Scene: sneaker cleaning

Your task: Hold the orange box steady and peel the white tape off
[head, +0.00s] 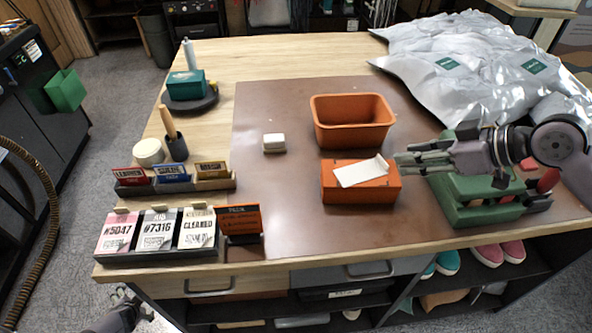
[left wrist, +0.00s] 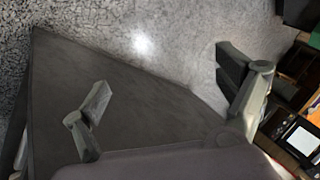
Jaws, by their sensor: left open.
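The orange box (head: 335,190) sits on the brown mat near the table's front, right of centre. The white tape (head: 362,172) lies slantwise across its top, with its far right corner seeming to stick up. My right gripper (head: 398,164) comes in from the right, its fingertips just beside the tape's right end. A small gap seems to show between tape and fingers, and how far the fingers are parted is unclear. My left gripper (head: 132,304) is low at the left, off the table's front. In the left wrist view it (left wrist: 165,82) is open and empty, over the floor.
An open orange bin (head: 352,144) stands just behind the box. A white block (head: 274,143) lies left of it. A green holder (head: 470,212) stands under my right arm. Tag cards (head: 157,232) line the front left. Silver bags (head: 455,60) fill the back right. The mat (head: 270,205) is clear left of the box.

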